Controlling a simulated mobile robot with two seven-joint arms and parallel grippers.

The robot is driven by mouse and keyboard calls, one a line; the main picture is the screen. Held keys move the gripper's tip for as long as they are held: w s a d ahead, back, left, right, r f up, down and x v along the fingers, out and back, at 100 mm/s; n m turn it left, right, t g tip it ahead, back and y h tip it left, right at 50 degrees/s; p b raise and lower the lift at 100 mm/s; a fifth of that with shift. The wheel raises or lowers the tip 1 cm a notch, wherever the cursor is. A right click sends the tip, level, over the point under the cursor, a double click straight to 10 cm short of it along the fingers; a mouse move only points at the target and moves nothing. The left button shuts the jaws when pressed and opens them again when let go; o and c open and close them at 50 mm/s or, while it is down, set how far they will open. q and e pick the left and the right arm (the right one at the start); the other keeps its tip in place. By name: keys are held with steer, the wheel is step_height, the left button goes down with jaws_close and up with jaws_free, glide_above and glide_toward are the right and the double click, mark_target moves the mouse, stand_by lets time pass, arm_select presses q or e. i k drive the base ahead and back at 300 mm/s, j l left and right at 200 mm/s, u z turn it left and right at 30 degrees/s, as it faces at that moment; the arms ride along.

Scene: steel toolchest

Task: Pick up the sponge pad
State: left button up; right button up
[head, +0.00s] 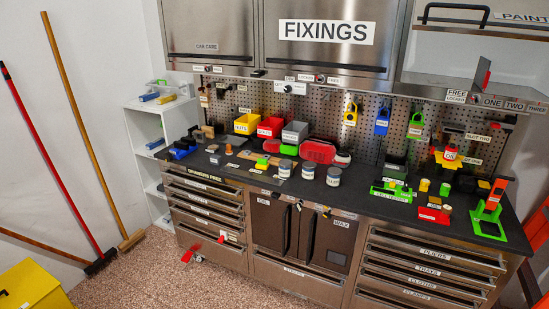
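I cannot tell for certain which thing is the sponge pad. A small green and yellow block (262,162) lies on the dark worktop in front of the coloured bins. A small yellow block (166,99) and a blue block (149,97) lie on top of the white shelf unit at the left. Each is too small to identify. Neither my left nor my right gripper shows in the head view.
The steel toolchest's dark worktop (350,186) is crowded with jars, bins and green fixtures. Drawers (430,260) below look shut. Brooms (75,120) lean on the left wall. A yellow box (35,287) stands at lower left. The speckled floor (130,275) in front is mostly clear.

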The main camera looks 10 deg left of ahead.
mark_target(262, 164)
steer(key=i+j, duration=0.65)
steer(key=j, duration=0.3)
steer(key=i+j, duration=0.65)
steer(key=j, duration=0.3)
steer(key=i+j, duration=0.2)
steer(key=i+j+z, duration=0.15)
steer(key=j, duration=0.3)
steer(key=i+j, duration=0.3)
steer(key=z, duration=0.05)
